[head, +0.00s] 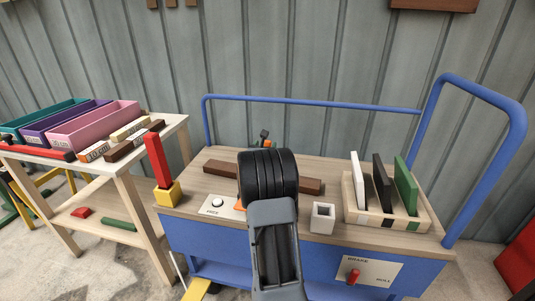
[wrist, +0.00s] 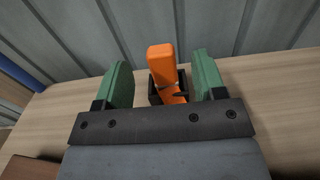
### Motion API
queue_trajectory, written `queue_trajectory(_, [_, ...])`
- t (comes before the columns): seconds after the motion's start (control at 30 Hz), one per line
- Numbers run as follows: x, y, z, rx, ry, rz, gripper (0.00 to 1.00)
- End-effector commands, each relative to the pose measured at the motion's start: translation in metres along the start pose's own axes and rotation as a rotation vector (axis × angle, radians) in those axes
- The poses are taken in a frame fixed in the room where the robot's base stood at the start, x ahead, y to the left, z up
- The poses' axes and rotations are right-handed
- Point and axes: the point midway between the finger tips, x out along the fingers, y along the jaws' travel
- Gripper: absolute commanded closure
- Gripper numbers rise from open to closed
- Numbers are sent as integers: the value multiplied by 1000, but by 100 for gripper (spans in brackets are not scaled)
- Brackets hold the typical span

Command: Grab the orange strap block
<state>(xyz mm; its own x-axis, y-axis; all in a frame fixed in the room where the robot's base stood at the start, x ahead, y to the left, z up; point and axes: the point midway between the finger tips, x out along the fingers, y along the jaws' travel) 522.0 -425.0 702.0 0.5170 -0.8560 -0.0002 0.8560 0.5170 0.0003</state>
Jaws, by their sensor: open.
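The orange strap block (wrist: 161,60) stands upright in a small dark holder (wrist: 154,96) at the back of the wooden bench top. In the wrist view it lies between the two green fingers of my gripper (wrist: 162,72), with a gap on each side. The fingers are open and do not visibly touch it. In the head view, a small dark and orange item (head: 264,139) behind my arm appears to be this block in its holder; its lower part is hidden. My gripper is hidden behind my arm there.
A dark brown bar (head: 220,178) lies across the blue-framed bench (head: 290,160). A red post in a yellow base (head: 167,195), a white square tube (head: 322,218) and a rack of upright panels (head: 388,210) stand around it. A blue rail (head: 320,101) runs behind.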

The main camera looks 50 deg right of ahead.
Motion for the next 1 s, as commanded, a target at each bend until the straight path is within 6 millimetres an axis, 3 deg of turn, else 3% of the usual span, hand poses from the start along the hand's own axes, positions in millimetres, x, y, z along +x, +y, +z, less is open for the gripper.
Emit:
queue_trajectory(0.17, [8,0,-1,0,0,-1,36])
queue_trajectory(0.6, [58,0,0,0,0,0,36])
queue_trajectory(0.93, [62,0,1,0,0,0,36])
queue_trajectory(1.0, [62,0,1,0,0,0,42])
